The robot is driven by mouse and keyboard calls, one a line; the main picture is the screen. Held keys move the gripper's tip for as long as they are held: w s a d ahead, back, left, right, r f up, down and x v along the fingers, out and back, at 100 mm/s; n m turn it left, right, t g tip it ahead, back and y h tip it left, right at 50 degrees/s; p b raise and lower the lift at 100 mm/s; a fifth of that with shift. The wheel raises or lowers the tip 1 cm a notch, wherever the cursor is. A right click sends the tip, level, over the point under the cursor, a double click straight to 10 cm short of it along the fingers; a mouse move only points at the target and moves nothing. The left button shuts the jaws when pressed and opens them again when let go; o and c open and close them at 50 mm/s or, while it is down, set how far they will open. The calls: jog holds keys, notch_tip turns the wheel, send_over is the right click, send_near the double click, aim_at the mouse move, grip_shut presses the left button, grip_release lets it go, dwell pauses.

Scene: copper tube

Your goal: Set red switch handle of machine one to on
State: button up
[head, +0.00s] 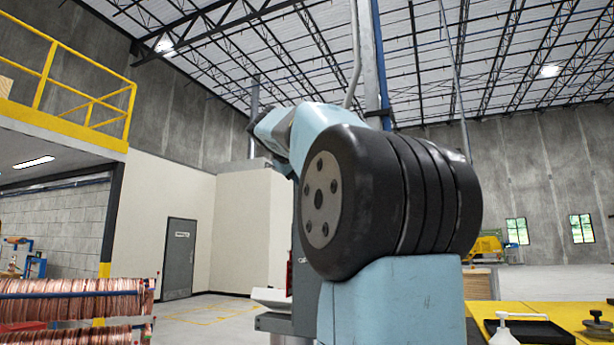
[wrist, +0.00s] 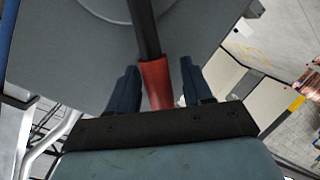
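The red switch handle (wrist: 157,82) shows in the wrist view as a red grip on a black lever, in front of a grey machine panel (wrist: 65,50). My gripper (wrist: 160,68) has its two dark blue fingers on either side of the red grip. A gap shows between each finger and the grip, so it looks open around the handle. The lower end of the grip is hidden behind my gripper's dark edge. In the head view my own arm covers the middle, and neither handle nor gripper can be made out.
In the head view, copper coils (head: 70,300) lie at lower left. A yellow table (head: 565,312) with a black tray (head: 530,331) and a white pump bottle (head: 503,333) is at lower right. A grey door (head: 181,258) stands at the back, with open floor before it.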

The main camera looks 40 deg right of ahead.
jog(key=shift+s+a+r, duration=0.1)
jog(key=shift+s+a, duration=0.05)
jog(key=v, duration=1.3)
jog(key=shift+a, duration=0.2)
jog(key=s+a+f+n+y, duration=0.1)
jog(key=s+a+f+y, duration=0.3)
jog(key=f, duration=1.3)
jog(key=s+a+f+n+g+y, duration=0.1)
jog(key=s+a+f+y, duration=0.3)
jog(key=f, duration=1.4)
jog(key=s+a+f+n+y, duration=0.1)
jog(key=s+a+f+y, duration=0.4)
jog(key=f, duration=1.2)
jog(key=shift+s+a+f+g, duration=0.2)
jog(key=shift+s+a+g, duration=0.1)
jog(key=shift+s+a, duration=1.25)
jog(key=shift+w+d, duration=0.1)
